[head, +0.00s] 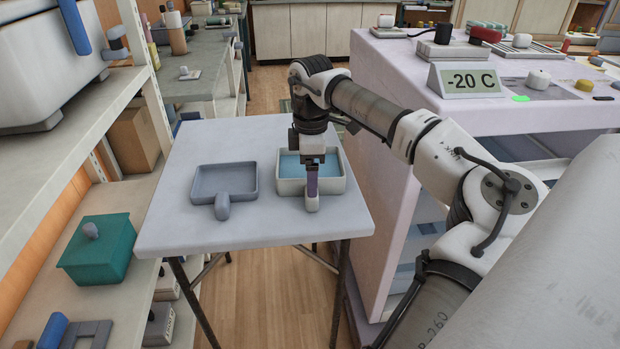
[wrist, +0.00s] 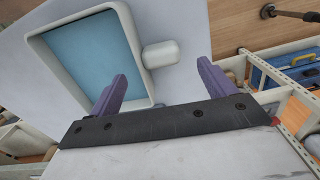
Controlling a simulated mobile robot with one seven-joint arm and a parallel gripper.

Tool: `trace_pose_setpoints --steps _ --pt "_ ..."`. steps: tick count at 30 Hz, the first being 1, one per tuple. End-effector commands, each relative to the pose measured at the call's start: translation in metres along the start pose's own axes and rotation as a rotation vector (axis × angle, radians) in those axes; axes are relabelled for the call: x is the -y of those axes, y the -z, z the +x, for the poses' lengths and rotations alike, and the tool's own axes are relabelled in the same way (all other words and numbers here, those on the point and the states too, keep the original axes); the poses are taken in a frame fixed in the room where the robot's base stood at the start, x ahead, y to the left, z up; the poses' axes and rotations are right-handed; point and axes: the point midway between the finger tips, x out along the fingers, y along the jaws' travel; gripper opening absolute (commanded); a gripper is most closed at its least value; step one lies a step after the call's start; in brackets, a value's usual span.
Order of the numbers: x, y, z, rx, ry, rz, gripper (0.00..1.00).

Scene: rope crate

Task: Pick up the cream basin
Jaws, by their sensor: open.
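The cream basin (head: 290,188) sits on the right half of a small grey folding table. It is a shallow rectangular tray with a blue inside and a short rounded handle on its near side. My gripper (head: 312,192) is over that handle with its purple fingers pointing down. In the wrist view my gripper (wrist: 162,69) is open, and the basin's handle (wrist: 160,54) lies ahead, between the lines of the two fingers. The basin's rim (wrist: 136,50) shows to the left. I cannot tell whether a finger touches the handle.
A similar grey basin (head: 225,199) with its own handle sits on the left of the table (head: 250,232). A pale cabinet (head: 385,170) with a "-20 C" display (head: 470,81) stands close on the right. Shelves with a green box (head: 98,255) are on the left.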

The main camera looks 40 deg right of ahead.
Motion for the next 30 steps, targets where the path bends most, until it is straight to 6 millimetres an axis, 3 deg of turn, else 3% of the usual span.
trace_pose_setpoints --steps 10,18,30 --pt "0.001 -0.002 0.045 -0.003 0.002 0.0 0.83" --pt "0.001 -0.002 0.051 0.0 0.0 0.0 0.83" --pt "0.001 -0.002 0.05 0.0 0.0 0.0 0.3"
